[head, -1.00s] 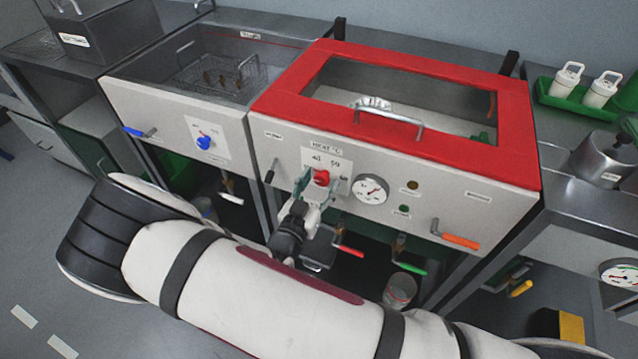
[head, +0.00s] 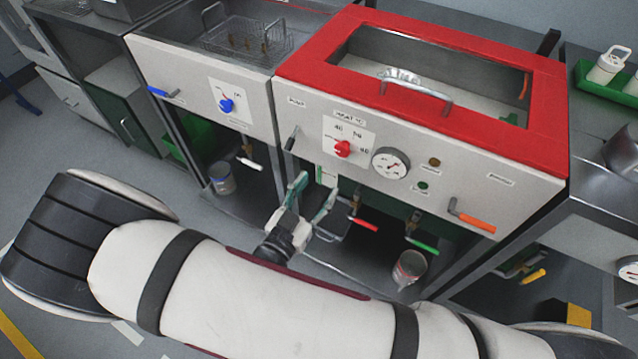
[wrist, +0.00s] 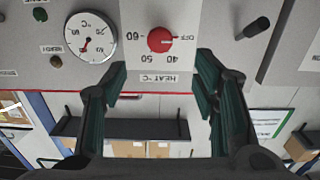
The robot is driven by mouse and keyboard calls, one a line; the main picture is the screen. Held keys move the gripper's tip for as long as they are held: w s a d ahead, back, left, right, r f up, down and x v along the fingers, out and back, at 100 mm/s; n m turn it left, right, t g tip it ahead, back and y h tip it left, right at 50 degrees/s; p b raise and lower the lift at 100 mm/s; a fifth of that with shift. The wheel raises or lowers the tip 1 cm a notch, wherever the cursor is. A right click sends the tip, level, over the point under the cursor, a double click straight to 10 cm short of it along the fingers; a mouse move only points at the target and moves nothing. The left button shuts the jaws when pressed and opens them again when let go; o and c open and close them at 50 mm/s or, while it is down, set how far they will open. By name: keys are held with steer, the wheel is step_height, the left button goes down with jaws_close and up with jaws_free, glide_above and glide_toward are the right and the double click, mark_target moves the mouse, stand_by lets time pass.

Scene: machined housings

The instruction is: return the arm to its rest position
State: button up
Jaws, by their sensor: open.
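My gripper (head: 312,196) is open and empty in the head view, in front of and below the white panel of the red-lidded tank. Its green-padded fingers (wrist: 160,100) are spread in the wrist view. The red heat knob (head: 343,149) is on the panel, up and right of my gripper and apart from it. The knob also shows in the wrist view (wrist: 161,40), beyond the fingertips, upside down. My white arm (head: 240,290) crosses the bottom of the head view.
The tank with a red lid (head: 420,38) is shut. A basin with a wire basket (head: 246,40) stands left. Open floor lies at lower left.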

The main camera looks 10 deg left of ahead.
stand_by(0.4)
steer(key=s+d+r+m+g+h+p, duration=0.1)
steer(key=d+r+m+g+h, duration=0.1)
steer(key=d+r+m+g, duration=1.1)
steer(key=s+d+r+m+g+h+p, duration=0.15)
steer(key=d+r+m, duration=0.6)
steer(key=m, duration=1.35)
steer(key=s+d+r+m+y, duration=0.2)
steer(key=s+r+m, duration=0.3)
steer(key=m, duration=0.6)
steer(key=s+d+r+m+t+y, duration=0.1)
steer(key=s+r+m+y, duration=0.3)
steer(key=m, duration=0.7)
steer(key=s+d+r+m+y, duration=0.2)
steer(key=s+r+m, duration=0.3)
steer(key=m, duration=0.7)
steer(key=shift+s+d+r+t+y+p, duration=0.4)
steer(key=shift+s+y, duration=0.15)
steer(key=shift+y, duration=0.3)
